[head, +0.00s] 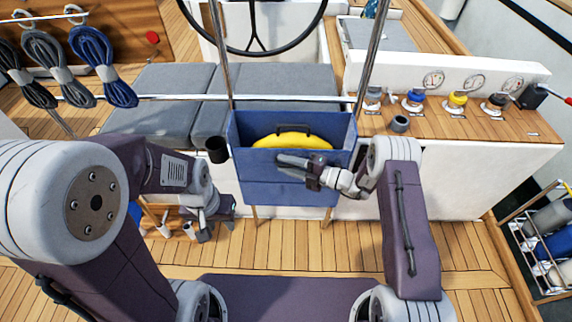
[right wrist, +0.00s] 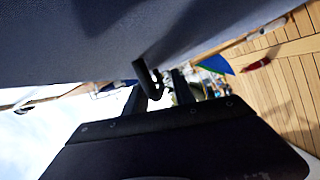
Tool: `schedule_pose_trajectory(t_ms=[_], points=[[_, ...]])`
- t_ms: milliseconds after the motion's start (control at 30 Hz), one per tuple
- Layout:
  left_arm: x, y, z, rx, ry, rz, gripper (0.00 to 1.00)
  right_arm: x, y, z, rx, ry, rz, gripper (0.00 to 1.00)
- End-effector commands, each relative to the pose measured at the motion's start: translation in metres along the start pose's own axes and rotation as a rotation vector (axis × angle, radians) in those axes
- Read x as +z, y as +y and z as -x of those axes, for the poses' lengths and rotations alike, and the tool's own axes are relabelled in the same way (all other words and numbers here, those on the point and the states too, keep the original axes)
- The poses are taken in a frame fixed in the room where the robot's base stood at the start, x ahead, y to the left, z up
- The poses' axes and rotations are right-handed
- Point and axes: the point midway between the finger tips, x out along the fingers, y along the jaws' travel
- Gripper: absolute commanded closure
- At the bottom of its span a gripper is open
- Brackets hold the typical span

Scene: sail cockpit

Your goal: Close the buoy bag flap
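The blue buoy bag (head: 242,165) hangs on the rail with its top open, and a yellow buoy (head: 275,142) shows inside. A dark handle (head: 293,128) shows above the buoy. The bag's front panel hangs down below the opening; I cannot clearly tell which part is the flap. My right gripper (head: 287,162) is in front of the bag's front edge. In the right wrist view its fingers (right wrist: 158,95) are apart, with a dark bar-like piece (right wrist: 147,75) under a dark blue surface (right wrist: 80,45) between them. My left gripper (head: 203,228) is low left of the bag, its fingers unclear.
A black cup holder (head: 217,150) sits left of the bag. Steel posts (head: 220,55) and a rail stand around it. Grey cushions (head: 170,95) lie behind. A small dark cup (head: 399,123) stands on the wooden console at right.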

Motion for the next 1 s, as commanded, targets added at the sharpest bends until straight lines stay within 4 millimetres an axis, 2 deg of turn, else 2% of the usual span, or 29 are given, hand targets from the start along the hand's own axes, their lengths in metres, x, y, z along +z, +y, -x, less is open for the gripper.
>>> schedule_pose_trajectory(t_ms=[267, 500, 700, 1000], points=[[0.000, 0.000, 0.000, 0.000, 0.000, 0.000, 0.64, 0.000, 0.000, 0.005, 0.001, -0.001, -0.001, 0.69], [0.000, 0.000, 0.000, 0.000, 0.000, 0.000, 0.64, 0.002, 0.001, 0.056, 0.003, -0.004, -0.001, 0.69], [0.000, 0.000, 0.000, 0.000, 0.000, 0.000, 0.64, 0.001, 0.000, 0.086, 0.001, 0.000, 0.000, 0.69], [0.000, 0.000, 0.000, 0.000, 0.000, 0.000, 0.64, 0.000, 0.000, 0.091, 0.001, 0.002, 0.000, 0.69]])
